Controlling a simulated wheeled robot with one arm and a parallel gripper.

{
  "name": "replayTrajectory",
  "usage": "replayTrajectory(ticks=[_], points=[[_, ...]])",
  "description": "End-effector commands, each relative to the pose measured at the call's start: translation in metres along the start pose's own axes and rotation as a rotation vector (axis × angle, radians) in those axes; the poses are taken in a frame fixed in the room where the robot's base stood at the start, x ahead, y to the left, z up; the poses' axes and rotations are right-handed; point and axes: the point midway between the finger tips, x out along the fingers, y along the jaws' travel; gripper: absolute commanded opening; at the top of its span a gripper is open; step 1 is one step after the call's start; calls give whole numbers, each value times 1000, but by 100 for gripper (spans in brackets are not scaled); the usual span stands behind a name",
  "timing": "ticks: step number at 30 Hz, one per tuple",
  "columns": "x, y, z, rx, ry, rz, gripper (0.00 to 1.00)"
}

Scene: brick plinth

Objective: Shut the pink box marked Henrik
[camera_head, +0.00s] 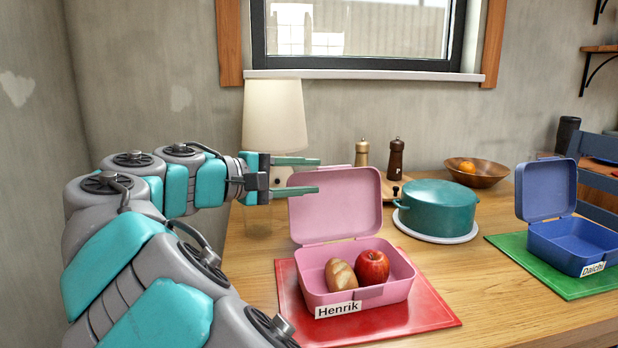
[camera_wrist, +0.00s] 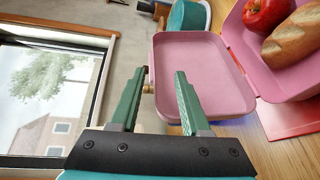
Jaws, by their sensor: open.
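The pink box marked Henrik (camera_head: 333,293) stands on a red mat (camera_head: 437,316) with its lid (camera_head: 336,211) raised upright. A bread roll (camera_head: 341,274) and a red apple (camera_head: 372,267) lie inside it. In the wrist view the inner side of the lid (camera_wrist: 196,62) shows ahead of the fingers, with the apple (camera_wrist: 266,14) and the roll (camera_wrist: 295,38) at the right. My gripper (camera_head: 318,176) is open and empty, at the upper left of the lid. In the head view its fingers overlap the lid's edge; I cannot tell whether they touch it. It also shows in the wrist view (camera_wrist: 156,88).
A teal pot (camera_head: 437,212) stands right of the pink lid. Two mills (camera_head: 396,160) and a lamp (camera_head: 275,118) stand behind. An open blue box (camera_head: 570,243) marked Daichi stands on a green mat (camera_head: 558,283) at the right. A wooden bowl (camera_head: 490,173) is at the back.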

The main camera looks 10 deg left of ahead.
Motion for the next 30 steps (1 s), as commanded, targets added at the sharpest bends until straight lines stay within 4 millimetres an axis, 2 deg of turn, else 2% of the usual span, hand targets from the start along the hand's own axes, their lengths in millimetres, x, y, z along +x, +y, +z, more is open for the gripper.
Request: replayTrajectory(ticks=[4,8,11,22,25,30], points=[[-6,6,-6,-97,2,63,47],[-2,7,-6,-109,1,69,47],[8,7,-6,-109,1,67,47],[62,10,-7,-107,1,64,47],[70,10,-6,-108,0,63,47],[72,10,-7,-107,2,65,47]])
